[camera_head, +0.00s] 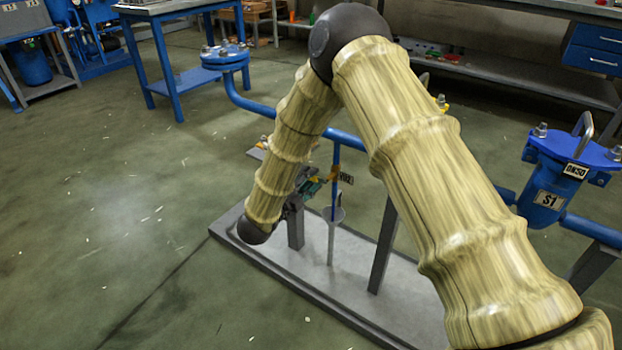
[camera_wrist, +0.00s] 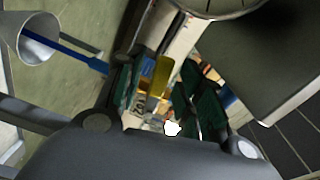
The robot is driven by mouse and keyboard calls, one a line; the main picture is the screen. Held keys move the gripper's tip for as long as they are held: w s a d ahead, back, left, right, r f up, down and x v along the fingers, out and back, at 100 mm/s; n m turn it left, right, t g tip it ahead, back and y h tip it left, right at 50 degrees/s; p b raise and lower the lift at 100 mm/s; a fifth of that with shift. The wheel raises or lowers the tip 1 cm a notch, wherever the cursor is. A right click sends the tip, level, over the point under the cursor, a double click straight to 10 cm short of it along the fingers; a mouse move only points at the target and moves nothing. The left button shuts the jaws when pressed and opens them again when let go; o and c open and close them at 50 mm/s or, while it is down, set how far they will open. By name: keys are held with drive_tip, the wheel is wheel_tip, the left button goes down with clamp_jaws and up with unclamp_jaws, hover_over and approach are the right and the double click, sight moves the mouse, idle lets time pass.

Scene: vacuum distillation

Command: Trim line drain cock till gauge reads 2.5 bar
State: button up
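A yellow lever (camera_wrist: 161,76) of the drain cock stands between the fingers of my gripper (camera_wrist: 156,92) in the wrist view. The two green-padded fingers are apart, with a gap visible on the lever's left side; the right pad is close to it, contact unclear. In the head view my gripper (camera_head: 314,186) is at the blue line, largely hidden by my arm. The gauge (camera_wrist: 215,6) shows only its lower rim at the top of the wrist view; its reading is out of sight.
A blue strainer marked S1 (camera_head: 560,180) stands right on the line. The grey base plate (camera_head: 345,290) lies below. The floor at left is clear.

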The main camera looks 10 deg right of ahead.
drive_tip(key=v, duration=1)
drive_tip(key=shift+s+a, duration=0.2)
drive_tip(key=shift+a, duration=0.05)
